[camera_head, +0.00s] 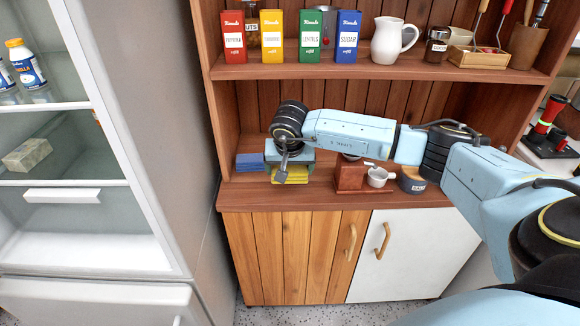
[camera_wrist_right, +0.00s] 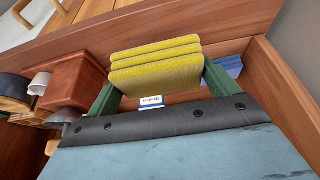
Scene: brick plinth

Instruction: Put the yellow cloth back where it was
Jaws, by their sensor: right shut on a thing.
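The yellow cloth (camera_head: 291,176) is a folded stack on the lower shelf of the wooden cabinet, or just above it; I cannot tell if it touches. In the wrist view the yellow cloth (camera_wrist_right: 155,69) shows its folded layers between two green fingers. My right gripper (camera_head: 289,168) is shut on it, and its fingers show on both sides in the wrist view (camera_wrist_right: 161,86). The gripper body hides the cloth's upper part in the head view. A blue folded cloth (camera_head: 249,162) lies just left of it. My left gripper is not in view.
A brown wooden box (camera_head: 351,176), a small white cup (camera_head: 378,177) and a dark round pot (camera_head: 412,180) stand right of the gripper. The upper shelf (camera_head: 350,72) with tins and a white jug (camera_head: 392,41) is above the arm. A glass-fronted fridge is left.

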